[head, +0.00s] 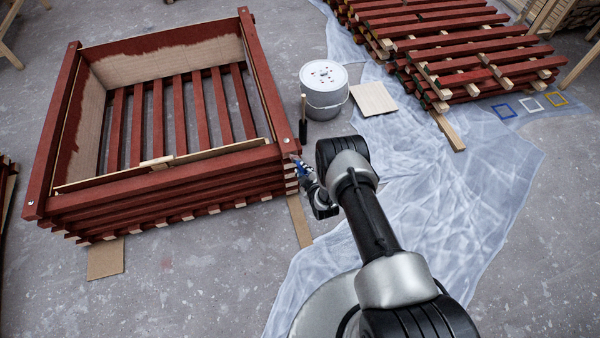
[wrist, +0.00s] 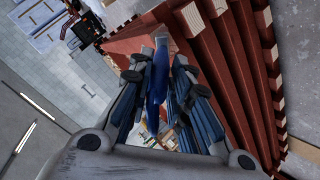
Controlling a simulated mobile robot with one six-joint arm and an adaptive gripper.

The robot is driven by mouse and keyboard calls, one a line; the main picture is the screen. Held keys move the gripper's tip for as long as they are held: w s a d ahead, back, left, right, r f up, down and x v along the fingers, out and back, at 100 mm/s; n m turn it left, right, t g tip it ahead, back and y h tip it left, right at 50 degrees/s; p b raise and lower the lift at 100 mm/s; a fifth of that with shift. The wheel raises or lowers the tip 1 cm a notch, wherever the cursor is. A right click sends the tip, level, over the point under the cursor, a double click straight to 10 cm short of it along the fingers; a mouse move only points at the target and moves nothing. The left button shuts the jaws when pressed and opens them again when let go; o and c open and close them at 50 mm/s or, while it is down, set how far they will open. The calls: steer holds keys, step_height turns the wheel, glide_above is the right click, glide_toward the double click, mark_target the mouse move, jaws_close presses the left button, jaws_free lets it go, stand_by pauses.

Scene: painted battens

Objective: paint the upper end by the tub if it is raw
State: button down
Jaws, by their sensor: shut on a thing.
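The red-painted batten stack (head: 170,195) forms a square frame on the left in the head view. Its near right corner, by the white tub (head: 324,100), shows several pale raw batten ends (head: 291,184). In the wrist view the red battens (wrist: 237,70) fill the right side, with pale ends (wrist: 278,58) along it. My gripper (head: 304,172) is at that corner, shut on a slim blue tool (wrist: 158,75), seemingly a brush. The tool's tip is close to the top of the corner; I cannot tell if it touches. My gripper partly hides the uppermost end, so its colour is unclear.
A dark-based upright tool (head: 303,128) stands beside the tub. A pale square board (head: 374,99) lies on plastic sheeting (head: 440,170). More red battens (head: 470,60) are stacked at the back right. Bare concrete (head: 200,285) is free in front.

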steer(key=a, duration=0.2)
steer(key=s+a, duration=0.1)
steer(key=a, duration=0.2)
steer(key=shift+s, duration=0.2)
stand_by(1.0)
steer(key=shift+s+d, duration=0.1)
steer(key=shift+s+d+p, duration=0.25)
steer(key=shift+s+p, duration=0.2)
steer(key=shift+s, duration=0.5)
steer(key=shift+s+d+p, duration=0.3)
steer(key=shift+s+p, duration=0.2)
steer(key=shift+s, duration=0.45)
steer(key=shift+s+d+p, duration=0.25)
steer(key=shift+s+p, duration=0.2)
steer(key=shift+s, duration=0.6)
steer(key=shift+s+d+p, duration=0.2)
steer(key=shift+s+p, duration=0.1)
steer(key=shift+s, duration=0.35)
steer(key=shift+s+d+p, duration=0.2)
steer(key=shift+s+p, duration=0.05)
steer(key=shift+s, duration=0.4)
steer(key=shift+w+r, duration=0.1)
